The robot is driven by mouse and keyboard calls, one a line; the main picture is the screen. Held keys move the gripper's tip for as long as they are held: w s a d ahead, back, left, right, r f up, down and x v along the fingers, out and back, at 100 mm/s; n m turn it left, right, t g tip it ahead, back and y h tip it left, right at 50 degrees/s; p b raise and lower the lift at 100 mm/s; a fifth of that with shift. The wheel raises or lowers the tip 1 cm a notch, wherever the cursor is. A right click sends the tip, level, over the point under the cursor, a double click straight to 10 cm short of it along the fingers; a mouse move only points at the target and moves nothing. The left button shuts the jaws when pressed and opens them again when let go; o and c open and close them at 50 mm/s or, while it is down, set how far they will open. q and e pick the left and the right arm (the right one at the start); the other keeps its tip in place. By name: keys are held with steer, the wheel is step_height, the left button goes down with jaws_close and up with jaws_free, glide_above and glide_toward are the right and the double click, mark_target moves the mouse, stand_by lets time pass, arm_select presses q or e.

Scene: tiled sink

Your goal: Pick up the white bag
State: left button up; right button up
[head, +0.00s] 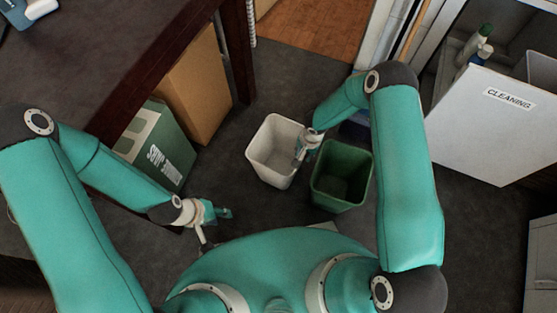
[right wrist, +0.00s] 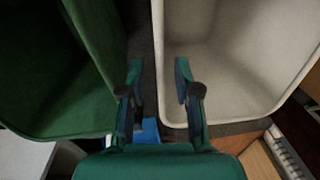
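I see no thing that is clearly a white bag. A white open-topped bin (head: 262,140) stands on the floor in the middle of the head view and looks empty. It also shows on the right in the right wrist view (right wrist: 225,85). My right gripper (head: 301,158) is at the bin's right side. In the right wrist view, its fingers (right wrist: 158,78) are apart, with the bin's near rim edge appearing between them; contact cannot be told. My left gripper (head: 216,228) is low over the floor at lower left, fingers apart and empty.
A green bin (head: 349,190) stands close to the white bin's right. A cardboard box (head: 195,85) and a green-and-white box (head: 158,142) are under the dark table (head: 100,55) at left. Grey floor lies around.

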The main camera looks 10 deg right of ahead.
steer(key=shift+w+a+f+b, duration=0.15)
steer(key=shift+f+b, duration=0.1)
steer(key=shift+f, duration=0.7)
steer(key=shift+w+d+f+b, duration=0.15)
steer(key=shift+f+b, duration=0.15)
steer(key=shift+f, duration=0.7)
steer(key=shift+w+a+f+b, duration=0.15)
steer(key=shift+f+b, duration=0.1)
steer(key=shift+f, duration=0.7)
jaws_close()
